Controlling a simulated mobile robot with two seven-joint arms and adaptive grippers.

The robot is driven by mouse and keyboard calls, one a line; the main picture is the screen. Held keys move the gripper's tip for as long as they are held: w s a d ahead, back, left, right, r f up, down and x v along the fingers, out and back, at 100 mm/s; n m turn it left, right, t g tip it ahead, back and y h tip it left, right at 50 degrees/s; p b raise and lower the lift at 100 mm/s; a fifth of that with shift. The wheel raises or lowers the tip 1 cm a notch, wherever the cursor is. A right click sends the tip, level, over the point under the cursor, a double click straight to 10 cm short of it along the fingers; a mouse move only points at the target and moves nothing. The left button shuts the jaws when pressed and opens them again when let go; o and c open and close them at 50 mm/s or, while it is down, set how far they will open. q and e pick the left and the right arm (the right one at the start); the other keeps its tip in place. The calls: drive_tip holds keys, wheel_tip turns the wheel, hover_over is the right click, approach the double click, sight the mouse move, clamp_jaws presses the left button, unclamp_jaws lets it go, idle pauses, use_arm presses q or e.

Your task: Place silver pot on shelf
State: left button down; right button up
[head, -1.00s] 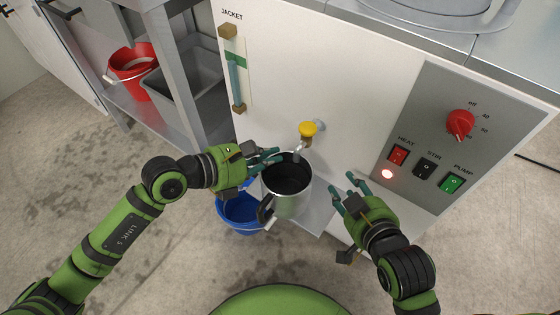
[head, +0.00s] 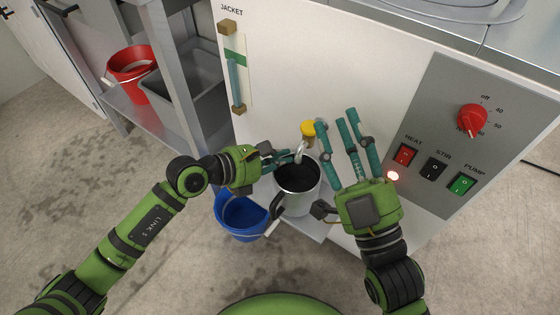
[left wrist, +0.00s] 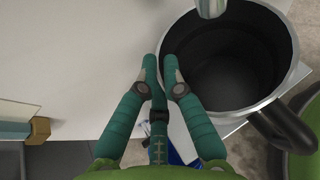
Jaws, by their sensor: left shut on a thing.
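The silver pot (head: 301,205) is upright under the tap, with its dark inside facing up and its black handle (head: 277,205) towards the lower left. My right gripper (head: 351,128) is open and empty, fingers spread, just right of the pot and tap. The shelf (head: 124,104) is at the left, a grey metal rack. Whether the pot rests on the ledge below is unclear.
The tap has a yellow handle (head: 308,129) and its spout reaches over the pot. A blue bucket (head: 240,215) stands below left. A red bucket (head: 131,68) and a grey bin (head: 188,99) occupy the shelf. The control panel (head: 445,125) is at right.

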use_arm(q)
drive_tip(key=shift+f, duration=0.45)
use_arm(e)
drive_tip(key=shift+s+a+r+n+t+y, duration=0.15)
drive_tip(key=shift+s+r+t+y, duration=0.15)
drive_tip(key=shift+s+r+y, duration=0.25)
drive_tip(key=shift+s+r+n+t+y, duration=0.15)
drive_tip(key=shift+s+r+t+y, duration=0.3)
drive_tip(key=shift+r, duration=0.3)
drive_tip(key=shift+s, duration=0.1)
use_arm(q)
drive_tip(key=shift+f, duration=0.15)
drive_tip(key=c, duration=1.4)
unclamp_jaws()
use_arm(e)
drive_tip(key=shift+s+r, duration=0.25)
drive_tip(key=shift+r, duration=0.05)
drive_tip(key=shift+w, duration=0.1)
